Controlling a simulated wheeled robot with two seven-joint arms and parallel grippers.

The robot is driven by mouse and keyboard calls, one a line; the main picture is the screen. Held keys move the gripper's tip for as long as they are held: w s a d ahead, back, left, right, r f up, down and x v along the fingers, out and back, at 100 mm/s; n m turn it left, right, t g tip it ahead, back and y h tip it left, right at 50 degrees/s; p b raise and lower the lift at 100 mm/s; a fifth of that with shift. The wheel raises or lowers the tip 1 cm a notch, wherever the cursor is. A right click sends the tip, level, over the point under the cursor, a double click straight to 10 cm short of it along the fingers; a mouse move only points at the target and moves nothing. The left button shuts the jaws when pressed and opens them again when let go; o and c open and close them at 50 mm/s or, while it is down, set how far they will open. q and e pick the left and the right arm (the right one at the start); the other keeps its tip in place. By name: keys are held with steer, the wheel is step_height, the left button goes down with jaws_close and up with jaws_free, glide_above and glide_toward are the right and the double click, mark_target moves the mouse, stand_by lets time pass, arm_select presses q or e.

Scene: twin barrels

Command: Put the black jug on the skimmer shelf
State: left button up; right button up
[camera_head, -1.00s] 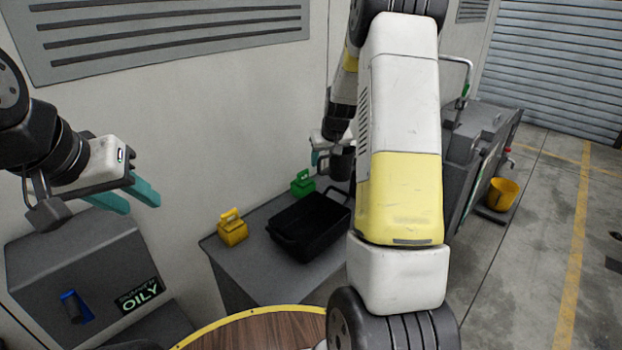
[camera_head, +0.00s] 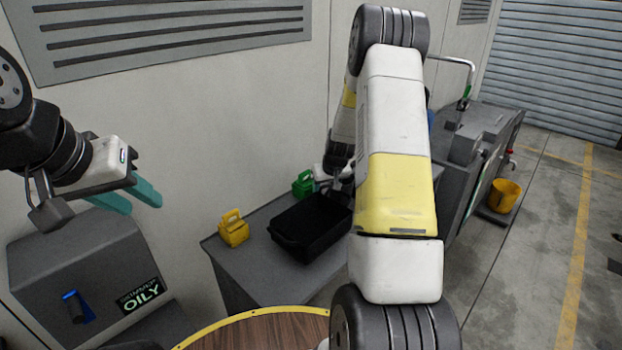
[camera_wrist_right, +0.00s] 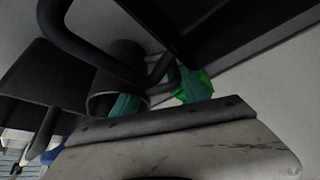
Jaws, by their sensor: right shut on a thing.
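My right gripper (camera_wrist_right: 158,98) shows in the wrist view, its teal fingers closed around a dark bar-like handle. The handle seems to belong to the black jug (camera_wrist_right: 85,50); its body is only partly visible. In the head view my right arm hides most of this gripper and the jug, just behind the black tray. My left gripper (camera_head: 128,197) is open and empty, above a grey box (camera_head: 75,255) whose sign reads "OILY". I cannot tell which surface is the skimmer shelf.
A black tray (camera_head: 292,250), a yellow jug (camera_head: 233,229) and a green jug (camera_head: 303,185) stand on a grey bench (camera_head: 235,262). A round wooden table (camera_head: 265,332) is in front. A grey machine (camera_head: 490,125) and yellow bucket (camera_head: 503,195) stand right; the floor beyond is clear.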

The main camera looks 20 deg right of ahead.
steer(key=o, duration=1.5)
